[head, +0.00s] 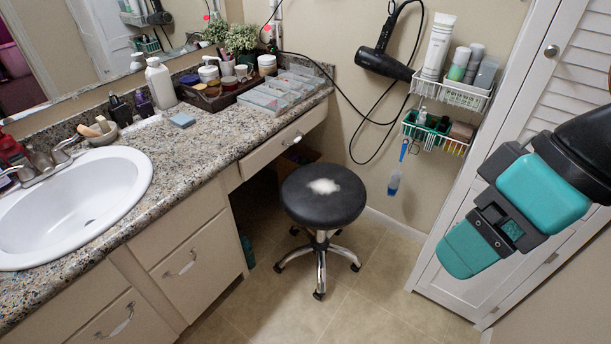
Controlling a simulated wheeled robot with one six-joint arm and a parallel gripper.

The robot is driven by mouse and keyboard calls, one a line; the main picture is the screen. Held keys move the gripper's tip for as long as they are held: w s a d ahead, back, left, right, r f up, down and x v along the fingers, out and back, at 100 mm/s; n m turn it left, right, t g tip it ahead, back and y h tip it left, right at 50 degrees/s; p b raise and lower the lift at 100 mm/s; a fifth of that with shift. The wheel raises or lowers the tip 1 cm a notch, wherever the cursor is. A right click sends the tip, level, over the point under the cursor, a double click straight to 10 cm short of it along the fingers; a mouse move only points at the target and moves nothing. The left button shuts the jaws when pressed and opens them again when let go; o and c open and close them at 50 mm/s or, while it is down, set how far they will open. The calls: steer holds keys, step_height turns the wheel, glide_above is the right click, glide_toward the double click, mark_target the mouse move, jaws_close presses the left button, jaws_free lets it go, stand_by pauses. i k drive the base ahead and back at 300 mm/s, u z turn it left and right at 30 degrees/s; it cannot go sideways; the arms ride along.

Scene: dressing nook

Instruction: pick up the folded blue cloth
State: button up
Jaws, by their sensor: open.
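The folded blue cloth (181,119) is a small, flat, light blue square. It lies on the speckled granite counter (195,150), between the sink and the dark tray, and its top is uncovered. My arm shows at the right edge in front of the white louvred door, far from the cloth, with the stool and open floor between them in the picture.
The white sink (75,205) is left of the cloth, with a soap dish (98,132) nearby. A white pump bottle (160,83) stands behind it. A dark tray (225,98) of jars is to the right. A black stool (323,196) stands on the floor before the counter.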

mark_target(182, 120)
steer(key=u, duration=1.6)
steer(key=i, duration=1.6)
steer(key=u, duration=0.1)
